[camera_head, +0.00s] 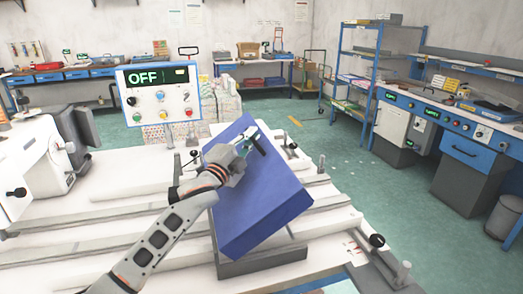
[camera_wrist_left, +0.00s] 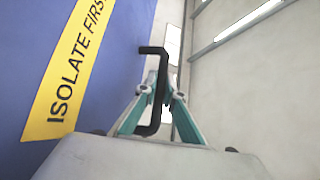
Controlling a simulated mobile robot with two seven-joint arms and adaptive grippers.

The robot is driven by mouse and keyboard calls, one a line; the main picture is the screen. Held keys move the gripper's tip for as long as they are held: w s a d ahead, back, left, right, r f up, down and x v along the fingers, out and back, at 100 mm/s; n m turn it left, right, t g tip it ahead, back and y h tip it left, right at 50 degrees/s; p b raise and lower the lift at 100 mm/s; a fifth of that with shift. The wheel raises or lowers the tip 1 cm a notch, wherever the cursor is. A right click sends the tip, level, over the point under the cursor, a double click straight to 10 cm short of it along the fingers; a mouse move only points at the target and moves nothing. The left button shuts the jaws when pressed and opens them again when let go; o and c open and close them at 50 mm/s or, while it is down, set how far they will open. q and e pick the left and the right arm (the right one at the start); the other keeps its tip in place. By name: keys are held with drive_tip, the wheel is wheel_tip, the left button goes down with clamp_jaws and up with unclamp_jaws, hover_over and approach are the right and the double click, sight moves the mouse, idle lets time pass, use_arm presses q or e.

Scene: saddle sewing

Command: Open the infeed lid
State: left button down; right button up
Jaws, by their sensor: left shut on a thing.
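The infeed lid (camera_head: 262,205) is a large blue panel in the middle of the head view, sitting tilted over a grey base (camera_head: 262,262). Its blue face also fills the left of the left wrist view (camera_wrist_left: 110,70), with a yellow "ISOLATE FIRST" label (camera_wrist_left: 68,75). A black bar handle (camera_wrist_left: 143,49) shows beside that face. My left gripper (camera_head: 250,145) reaches across the lid to its far end, with its teal fingers (camera_wrist_left: 158,98) closed on the handle. My right gripper is not in view.
A control box (camera_head: 158,92) reading OFF stands behind the white machine bed. A white machine head (camera_head: 40,160) is at the left. Black-knobbed levers (camera_head: 376,241) stand at the bed's right side. Blue benches (camera_head: 462,115) line the right, with open green floor between.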

use_arm(q)
drive_tip(key=s+a+r+n+t+y, duration=0.1)
drive_tip(key=s+a+r+n+t, duration=0.1)
drive_tip(key=a, duration=0.4)
drive_tip(key=s+a+r+n+t, duration=0.2)
drive_tip(key=a+r+n, duration=0.1)
drive_tip(key=a, duration=0.4)
drive_tip(key=shift+r+n+y, duration=0.3)
drive_tip(key=shift+r+y, duration=0.1)
drive_tip(key=shift+s, duration=0.1)
drive_tip(key=c, duration=2.1)
unclamp_jaws()
drive_tip(key=shift+c, duration=0.2)
drive_tip(key=shift+a, duration=0.1)
